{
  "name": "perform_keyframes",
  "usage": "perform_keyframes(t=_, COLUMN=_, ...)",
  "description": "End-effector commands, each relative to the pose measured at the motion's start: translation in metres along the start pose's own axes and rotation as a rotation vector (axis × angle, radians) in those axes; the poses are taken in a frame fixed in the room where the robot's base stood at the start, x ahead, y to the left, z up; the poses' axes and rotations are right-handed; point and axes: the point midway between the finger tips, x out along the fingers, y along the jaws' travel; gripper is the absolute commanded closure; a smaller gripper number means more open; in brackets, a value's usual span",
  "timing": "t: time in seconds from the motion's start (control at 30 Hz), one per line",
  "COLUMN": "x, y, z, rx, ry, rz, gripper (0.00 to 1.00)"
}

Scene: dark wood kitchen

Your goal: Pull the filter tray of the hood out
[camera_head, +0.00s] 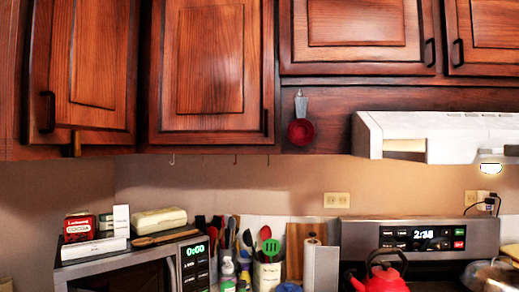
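The white range hood (440,125) is under the dark wood cabinets at the right and runs out of the picture on that side. Its left end shows a recessed opening with a light tan inside (404,146) beneath the top edge. The pale front panel stands to the right of this opening. I cannot tell which part of the hood is the filter tray or how far out it is. My gripper is not in view.
Wood cabinets (210,60) with black handles fill the top. A red measuring cup (301,131) hangs left of the hood. Below are the stove panel (420,240), a red kettle (383,280), a microwave (130,270) with boxes on top, and several utensils.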

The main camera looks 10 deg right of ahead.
Motion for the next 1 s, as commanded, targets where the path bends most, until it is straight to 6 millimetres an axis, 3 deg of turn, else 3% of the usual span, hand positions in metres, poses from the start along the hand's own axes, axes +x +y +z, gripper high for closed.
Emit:
perform_keyframes(t=0.1, x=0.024, y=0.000, z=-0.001, rx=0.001, ry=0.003, rz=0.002, gripper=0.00)
perform_keyframes(t=0.3, x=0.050, y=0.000, z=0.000, rx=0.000, ry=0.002, rz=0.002, gripper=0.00)
perform_keyframes(t=0.77, x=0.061, y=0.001, z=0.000, rx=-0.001, ry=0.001, rz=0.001, gripper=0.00)
perform_keyframes(t=1.0, x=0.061, y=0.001, z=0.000, rx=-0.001, ry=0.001, rz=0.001, gripper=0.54)
